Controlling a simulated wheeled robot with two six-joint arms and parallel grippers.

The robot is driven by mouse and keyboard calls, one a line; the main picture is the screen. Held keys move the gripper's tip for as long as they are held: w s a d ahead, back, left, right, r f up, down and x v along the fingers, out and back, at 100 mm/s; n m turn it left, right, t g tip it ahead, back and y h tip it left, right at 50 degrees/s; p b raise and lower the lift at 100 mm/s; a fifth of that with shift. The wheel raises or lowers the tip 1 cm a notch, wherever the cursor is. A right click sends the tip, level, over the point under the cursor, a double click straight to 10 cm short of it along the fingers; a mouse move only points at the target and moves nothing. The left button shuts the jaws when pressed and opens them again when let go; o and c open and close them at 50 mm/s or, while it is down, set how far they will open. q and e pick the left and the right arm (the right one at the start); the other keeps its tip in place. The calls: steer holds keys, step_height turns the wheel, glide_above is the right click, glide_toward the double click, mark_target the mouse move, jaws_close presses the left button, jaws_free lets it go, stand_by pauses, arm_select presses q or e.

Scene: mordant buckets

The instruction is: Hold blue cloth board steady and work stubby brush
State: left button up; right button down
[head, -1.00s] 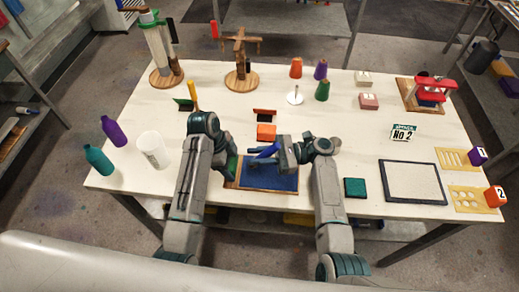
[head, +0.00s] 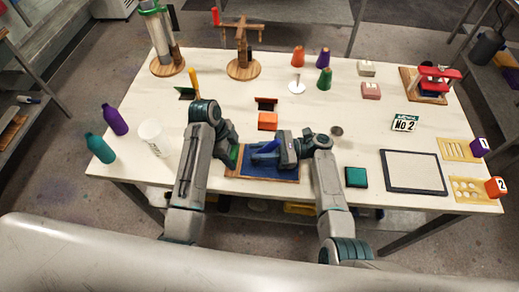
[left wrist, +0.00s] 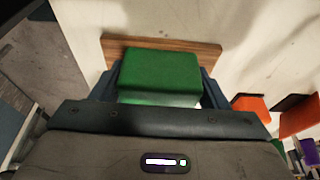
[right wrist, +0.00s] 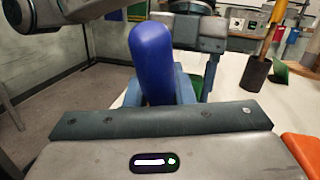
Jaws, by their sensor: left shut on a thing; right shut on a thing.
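The blue cloth board (head: 270,171) is a wooden board with a blue face, lying flat at the table's front middle. My left gripper (head: 234,154) is shut on a green block (left wrist: 160,72) at the board's left end. In the left wrist view the board's wooden edge (left wrist: 205,49) shows behind the block. My right gripper (head: 279,150) is shut on the stubby brush, whose blue handle (right wrist: 152,58) shows in the right wrist view. The brush is over the blue cloth; its bristles are hidden, so I cannot tell whether they touch.
An orange block (head: 267,121) stands just behind the board. A teal pad (head: 356,177) and a dark-framed panel (head: 413,172) lie to the right. A white cup (head: 153,138) and bottles (head: 114,120) stand left.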

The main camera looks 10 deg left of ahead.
steer(key=shift+f, duration=0.6)
